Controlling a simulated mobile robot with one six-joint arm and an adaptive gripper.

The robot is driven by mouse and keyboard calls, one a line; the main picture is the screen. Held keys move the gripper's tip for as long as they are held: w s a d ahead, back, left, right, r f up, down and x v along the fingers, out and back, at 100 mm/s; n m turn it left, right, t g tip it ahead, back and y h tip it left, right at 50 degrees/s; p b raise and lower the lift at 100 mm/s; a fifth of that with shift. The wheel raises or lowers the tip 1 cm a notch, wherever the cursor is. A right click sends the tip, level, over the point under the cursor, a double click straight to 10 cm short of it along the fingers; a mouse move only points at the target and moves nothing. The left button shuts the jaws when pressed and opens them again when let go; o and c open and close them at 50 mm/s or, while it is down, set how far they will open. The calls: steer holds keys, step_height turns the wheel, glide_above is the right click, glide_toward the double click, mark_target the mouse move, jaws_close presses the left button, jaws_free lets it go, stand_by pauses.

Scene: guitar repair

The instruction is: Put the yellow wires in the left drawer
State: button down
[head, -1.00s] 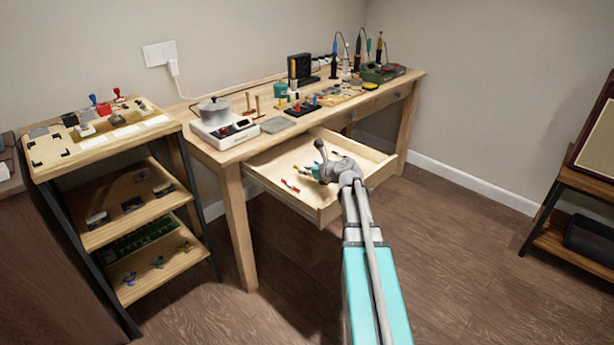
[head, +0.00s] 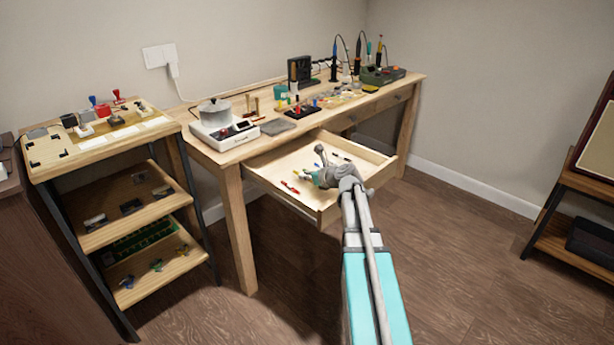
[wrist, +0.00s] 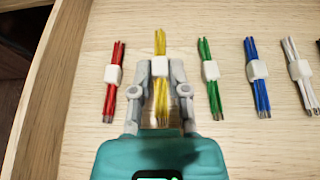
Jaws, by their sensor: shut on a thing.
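The yellow wires (wrist: 160,42) are a thin bundle with a white band, seen in the wrist view. My gripper (wrist: 160,68) is shut on them at the band, with one grey finger on each side. The bundle lies in line with the red and green bundles, at the floor of the open left drawer (head: 327,210). In the head view, my gripper (head: 312,177) is low inside this drawer, and my wrist hides the yellow wires or leaves them too small to make out.
Red wires (wrist: 113,78) lie close on the left, green wires (wrist: 209,78) close on the right. Blue wires (wrist: 257,76) and white wires (wrist: 299,74) lie further right. The drawer wall (wrist: 50,70) is at left. The workbench top (head: 240,146) stands over the drawer's back.

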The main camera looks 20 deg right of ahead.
steer(key=c, duration=0.6)
jaws_free()
steer(key=shift+r, duration=0.2)
steer(key=shift+r+p, duration=0.4)
steer(key=shift+p, duration=0.25)
steer(key=shift+s+d+r, duration=0.1)
steer(key=shift+s+r, duration=0.15)
steer(key=shift+s, duration=0.05)
steer(key=p+v, duration=0.4)
steer(key=v, duration=0.7)
steer(key=shift+s+d+f+p, duration=0.1)
steer(key=shift+s+p, duration=0.1)
steer(key=shift+p, duration=0.1)
